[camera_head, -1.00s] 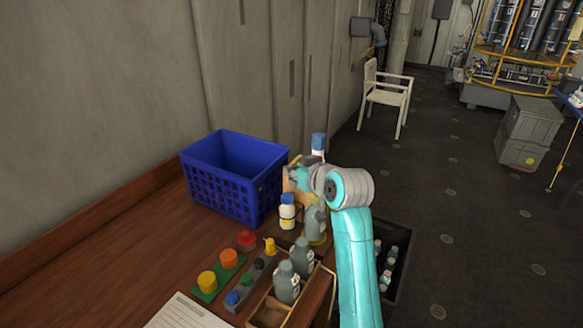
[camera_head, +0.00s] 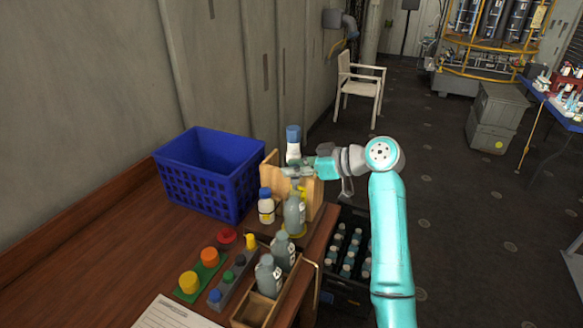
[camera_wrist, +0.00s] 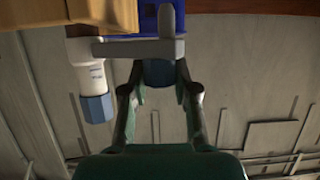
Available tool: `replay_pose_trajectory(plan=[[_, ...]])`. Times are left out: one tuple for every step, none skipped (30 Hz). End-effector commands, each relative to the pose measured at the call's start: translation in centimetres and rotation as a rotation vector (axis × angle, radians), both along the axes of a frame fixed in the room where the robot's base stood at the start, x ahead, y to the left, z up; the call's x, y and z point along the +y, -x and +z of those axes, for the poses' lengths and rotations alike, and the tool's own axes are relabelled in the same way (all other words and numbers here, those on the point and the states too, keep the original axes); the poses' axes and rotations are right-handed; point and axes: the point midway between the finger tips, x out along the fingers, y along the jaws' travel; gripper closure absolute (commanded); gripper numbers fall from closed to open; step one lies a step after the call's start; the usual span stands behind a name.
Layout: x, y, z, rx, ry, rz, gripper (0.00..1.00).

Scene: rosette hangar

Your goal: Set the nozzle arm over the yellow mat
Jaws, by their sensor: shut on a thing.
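The nozzle arm (camera_wrist: 125,47) is a grey bar with a post, seen close up in the wrist view. My gripper (camera_wrist: 159,80) is shut on a grey-blue part at its end. In the head view my gripper (camera_head: 312,170) comes in from the right at the wooden stand (camera_head: 310,195), and the small bar there is hard to make out. The yellow mat (camera_head: 297,234) shows as a thin yellow patch under a grey bottle (camera_head: 294,214), just below and in front of my gripper. The bottle hides most of the mat.
A white bottle with a blue cap (camera_head: 293,145) stands by the bar, close to my gripper. A smaller white bottle (camera_head: 266,207) and a blue crate (camera_head: 207,183) stand left. Colored buttons (camera_head: 189,282) and grey bottles in a wooden tray (camera_head: 256,308) lie nearer. A black crate (camera_head: 338,289) is right.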

Motion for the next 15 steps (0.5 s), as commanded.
replay_pose_trajectory(plan=[[-0.06,-0.03,-0.04,0.001,0.001,0.003,1.0],[-0.08,-0.04,-0.05,0.0,0.001,0.005,1.0],[-0.1,-0.03,-0.06,0.001,0.001,0.006,1.0],[-0.1,-0.03,-0.06,0.0,0.001,0.008,1.0],[-0.11,-0.03,-0.07,0.0,0.001,0.008,1.0],[-0.12,-0.03,-0.08,0.0,0.001,0.008,1.0],[-0.12,-0.03,-0.07,0.0,0.001,0.008,1.0],[-0.12,-0.03,-0.07,0.001,0.001,0.007,1.0],[-0.13,-0.04,-0.08,0.001,0.002,0.007,1.0],[-0.13,-0.04,-0.08,0.001,0.002,0.006,1.0],[-0.13,-0.04,-0.09,0.001,0.002,0.006,1.0],[-0.15,-0.04,-0.09,0.001,0.002,0.006,1.0],[-0.15,-0.04,-0.09,0.001,0.002,0.006,0.69],[-0.15,-0.04,-0.09,0.001,0.002,0.006,0.61],[-0.15,-0.04,-0.09,0.001,0.002,0.006,0.52]])
